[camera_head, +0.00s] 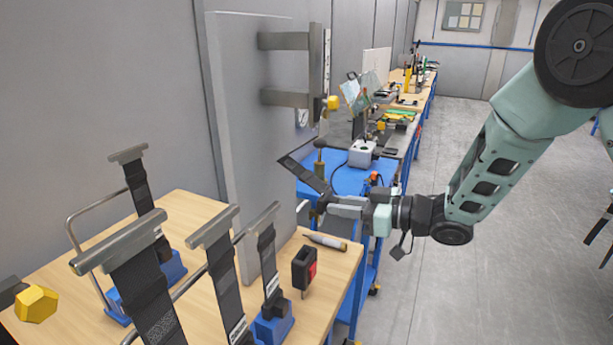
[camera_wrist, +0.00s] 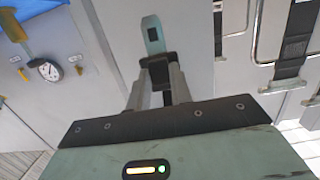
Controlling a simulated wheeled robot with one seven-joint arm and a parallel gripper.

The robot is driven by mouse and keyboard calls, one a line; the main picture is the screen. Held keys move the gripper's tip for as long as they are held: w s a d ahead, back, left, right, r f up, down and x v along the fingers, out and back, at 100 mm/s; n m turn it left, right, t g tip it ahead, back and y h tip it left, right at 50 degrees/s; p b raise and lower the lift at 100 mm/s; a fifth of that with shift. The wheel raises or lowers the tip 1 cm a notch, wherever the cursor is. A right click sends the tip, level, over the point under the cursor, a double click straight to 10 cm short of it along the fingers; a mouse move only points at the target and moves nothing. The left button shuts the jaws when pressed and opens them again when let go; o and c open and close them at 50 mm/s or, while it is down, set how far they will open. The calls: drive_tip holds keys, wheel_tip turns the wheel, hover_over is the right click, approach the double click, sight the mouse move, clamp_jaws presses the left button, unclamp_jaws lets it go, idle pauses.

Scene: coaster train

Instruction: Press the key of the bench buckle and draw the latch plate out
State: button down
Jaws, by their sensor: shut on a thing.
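The bench buckle (camera_head: 304,268) stands upright on the wooden bench, a black block with a red key on its right side. My gripper (camera_head: 325,204) is beyond the buckle, above and to its right, clear of it. In the wrist view my gripper (camera_wrist: 160,68) is shut on a flat grey-green latch plate (camera_wrist: 152,28) with a dark slot. In the head view a long dark piece, which looks like the latch plate (camera_head: 304,173), points up and left from the fingertips. The latch plate is apart from the buckle. The buckle is not seen in the wrist view.
On the bench (camera_head: 190,212), several black straps with grey crossbars stand in blue bases. A marker (camera_head: 325,241) lies behind the buckle. A blue cart (camera_head: 345,178) stands beyond.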

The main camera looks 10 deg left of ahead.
wheel_tip(320, 180, down, 10)
drive_tip(key=b, duration=0.7)
drive_tip(key=c, duration=1.2)
unclamp_jaws()
drive_tip(key=shift+o, duration=0.2)
drive_tip(key=b+v, duration=0.2)
drive_tip(key=v, duration=1.5)
drive_tip(key=shift+d, duration=0.25)
